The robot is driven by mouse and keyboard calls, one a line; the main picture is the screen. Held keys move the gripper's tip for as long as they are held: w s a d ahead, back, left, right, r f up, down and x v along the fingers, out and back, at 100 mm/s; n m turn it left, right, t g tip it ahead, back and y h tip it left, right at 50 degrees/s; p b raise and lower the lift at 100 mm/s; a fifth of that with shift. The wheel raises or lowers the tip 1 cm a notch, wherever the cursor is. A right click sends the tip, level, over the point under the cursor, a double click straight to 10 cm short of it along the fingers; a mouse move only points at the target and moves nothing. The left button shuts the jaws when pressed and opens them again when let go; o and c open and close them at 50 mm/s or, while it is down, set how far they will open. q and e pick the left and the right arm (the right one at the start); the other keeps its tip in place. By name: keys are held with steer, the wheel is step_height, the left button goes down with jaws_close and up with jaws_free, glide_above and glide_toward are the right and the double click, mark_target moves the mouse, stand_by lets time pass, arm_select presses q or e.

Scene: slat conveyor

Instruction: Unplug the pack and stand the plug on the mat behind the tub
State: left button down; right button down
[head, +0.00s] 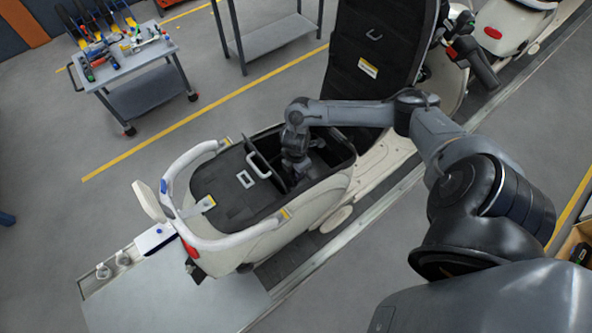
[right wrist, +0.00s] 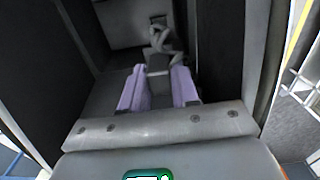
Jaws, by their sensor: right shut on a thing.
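The cream scooter's tub (head: 338,146) is open under the raised black seat. My right gripper (head: 295,168) reaches down into it. In the right wrist view, the purple pads of my right gripper (right wrist: 159,82) are shut on a small grey plug (right wrist: 158,65). A grey cable (right wrist: 160,42) runs from the plug toward the far wall of the tub. I cannot tell whether the plug is still seated. The pack, with a pale carry handle (head: 258,170), sits in the tub and is partly hidden. My left gripper is out of view.
The raised seat (head: 372,65) stands just beyond the tub. A white rear rail (head: 180,170) curves around the deck. A tool cart (head: 130,65) and a grey trolley (head: 270,40) stand apart at the back. Tub walls are close on both sides of my right gripper.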

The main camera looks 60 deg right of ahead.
steer(key=shift+r+p, duration=0.3)
steer(key=shift+r, duration=0.4)
steer(key=shift+r+p, duration=0.4)
steer(key=shift+r, duration=0.7)
steer(key=shift+r, duration=0.1)
steer(key=shift+r, duration=1)
steer(key=shift+r, duration=0.4)
step_height(320, 180, up, 12)
stand_by(0.3)
